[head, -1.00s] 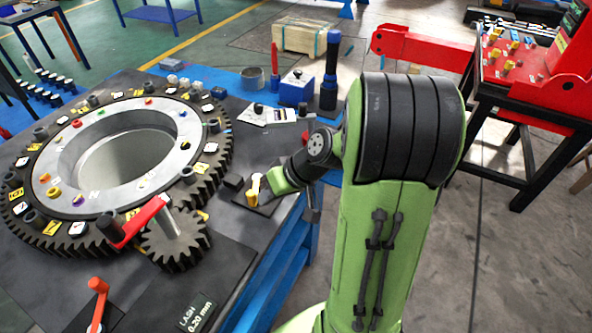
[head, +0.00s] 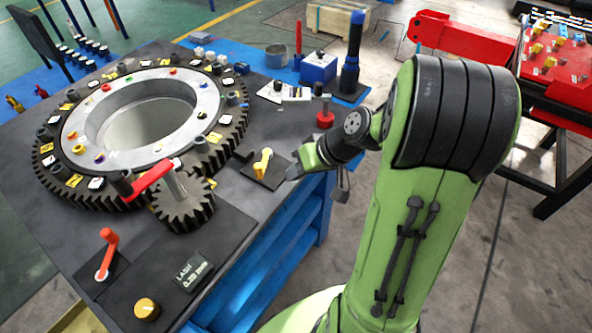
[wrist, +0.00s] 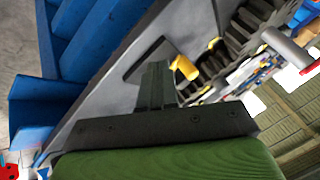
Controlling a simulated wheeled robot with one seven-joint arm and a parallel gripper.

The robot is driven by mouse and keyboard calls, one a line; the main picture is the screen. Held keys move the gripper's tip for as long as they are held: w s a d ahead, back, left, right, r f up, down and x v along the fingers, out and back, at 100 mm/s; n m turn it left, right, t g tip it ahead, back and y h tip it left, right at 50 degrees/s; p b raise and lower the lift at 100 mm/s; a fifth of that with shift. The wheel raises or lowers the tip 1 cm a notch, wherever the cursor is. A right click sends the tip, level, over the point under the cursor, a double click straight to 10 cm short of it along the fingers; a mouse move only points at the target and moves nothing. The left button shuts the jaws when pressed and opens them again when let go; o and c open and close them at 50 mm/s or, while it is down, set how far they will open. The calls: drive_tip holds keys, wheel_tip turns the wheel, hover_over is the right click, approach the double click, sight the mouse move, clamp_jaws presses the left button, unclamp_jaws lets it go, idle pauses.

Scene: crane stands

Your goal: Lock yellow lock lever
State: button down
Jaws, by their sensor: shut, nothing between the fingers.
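The yellow lock lever (head: 262,163) stands on a small dark square plate (head: 256,178) on the table, right of the small gear. The lever leans slightly from upright in the head view. My gripper (head: 291,175) is shut and empty, just right of the lever with a small gap to it in the head view. In the wrist view my shut fingers (wrist: 157,75) point at the dark plate, and the yellow lever (wrist: 184,67) shows just right of the fingertips. Part of the plate is hidden behind my fingers there.
A large gear ring (head: 60,190) and a small gear (head: 185,208) with a red crank (head: 150,180) lie left of the lever. An orange lever (head: 108,250) and a yellow knob (head: 146,308) are at the front. A red knob (head: 325,118) stands behind my gripper.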

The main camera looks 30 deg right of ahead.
drive_tip(key=s+r+p, duration=0.2)
drive_tip(key=s+r, duration=0.2)
drive_tip(key=r, duration=0.3)
drive_tip(key=shift+s+d, duration=0.25)
drive_tip(key=shift+d, duration=0.15)
drive_tip(key=s+a+r+h+p, duration=0.4)
drive_tip(key=s+a+r, duration=0.3)
drive_tip(key=s+r, duration=0.2)
drive_tip(key=s+h, duration=0.1)
drive_tip(key=s, duration=0.1)
drive_tip(key=shift+s, duration=0.35)
